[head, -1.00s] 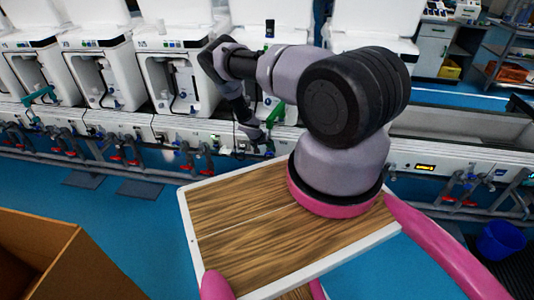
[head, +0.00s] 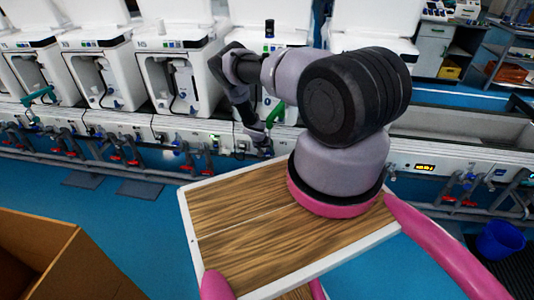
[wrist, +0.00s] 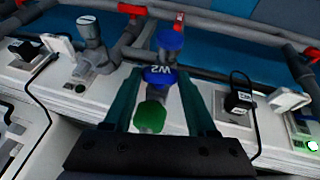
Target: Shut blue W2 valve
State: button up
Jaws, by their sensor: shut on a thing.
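The blue W2 valve (wrist: 160,76) shows in the wrist view, its round blue top marked "W2" in white. My gripper (wrist: 156,88) has its two teal fingers on either side of this top and is shut on it. A green knob (wrist: 150,117) sits nearer the wrist camera, between the fingers. Another blue part (wrist: 170,41) stands just beyond the W2 top. In the head view, my gripper (head: 264,150) is small at the test line's front rail, and the valve cannot be made out there.
A grey pipe fitting (wrist: 88,32) stands left of my gripper. A black connector (wrist: 238,100) with a cable is close on the right. Red-handled valves (wrist: 132,9) line the pipes behind. In the head view, a cardboard box (head: 40,255) stands at lower left and a blue bucket (head: 500,240) at right.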

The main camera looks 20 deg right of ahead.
jog(key=shift+s+d+t+y, duration=0.15)
jog(key=shift+d+t+y, duration=0.2)
jog(key=shift+y, duration=0.25)
jog(key=shift+a+t+y, duration=0.15)
jog(key=shift+t+y, duration=0.1)
jog(key=shift+y, duration=0.15)
jog(key=o, duration=1.4)
jog(key=shift+c, duration=0.2)
jog(key=shift+r, duration=0.1)
jog(key=v, duration=1)
jog(key=shift+r, duration=0.35)
